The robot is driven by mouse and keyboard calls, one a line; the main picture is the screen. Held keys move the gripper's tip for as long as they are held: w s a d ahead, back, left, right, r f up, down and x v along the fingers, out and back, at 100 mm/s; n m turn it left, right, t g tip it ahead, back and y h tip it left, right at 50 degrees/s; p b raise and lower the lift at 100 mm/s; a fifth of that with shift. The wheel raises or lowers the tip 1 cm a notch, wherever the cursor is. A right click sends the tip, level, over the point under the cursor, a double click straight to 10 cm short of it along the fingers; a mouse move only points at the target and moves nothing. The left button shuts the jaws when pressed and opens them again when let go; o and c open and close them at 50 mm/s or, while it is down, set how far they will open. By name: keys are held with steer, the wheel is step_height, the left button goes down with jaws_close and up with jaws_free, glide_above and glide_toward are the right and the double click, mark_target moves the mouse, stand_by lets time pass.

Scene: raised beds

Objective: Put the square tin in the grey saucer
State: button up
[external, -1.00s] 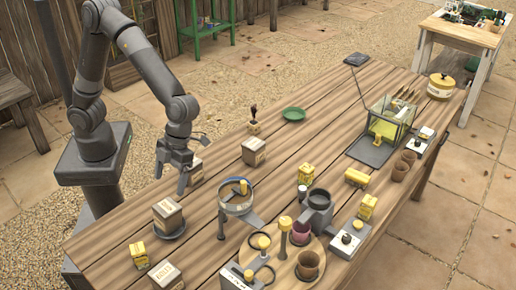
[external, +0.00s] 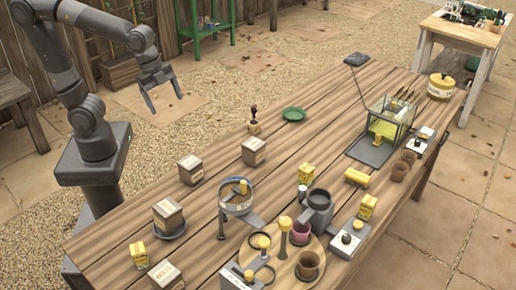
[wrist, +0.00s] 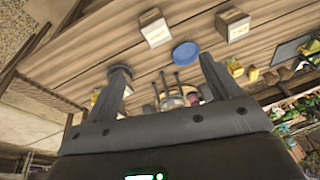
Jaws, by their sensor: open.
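A square tin (external: 168,214), beige with a brown top and a pale label, stands upright in the grey saucer (external: 173,235) at the table's near left. Its base hides most of the saucer, and only the rim shows. Similar square boxes stand behind it (external: 190,169), farther right (external: 254,152) and in front (external: 166,275); I cannot tell which of them is of another kind. My gripper (external: 164,98) is open and empty, raised beyond the table's left edge, well apart from the tins. Its spread fingers also show in the wrist view (wrist: 163,85).
A sieve on a stand (external: 237,197) is right of the saucer. Yellow tins (external: 139,254), a round board with pots (external: 280,262), and a glass case (external: 390,118) stand nearby. A green plate (external: 293,114) lies at the back. Bare planks lie between the back boxes.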

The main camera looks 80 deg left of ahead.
steer(key=s+a+r+n+t+y, duration=0.1)
steer(key=s+a+n+t, duration=0.1)
steer(key=s+a+n, duration=0.6)
steer(key=a+n, duration=0.2)
steer(key=a, duration=0.1)
steer(key=shift+s+a+r+n+t, duration=0.15)
steer(key=shift+s+a+n+t, duration=0.2)
steer(key=shift+s+n+t, duration=0.05)
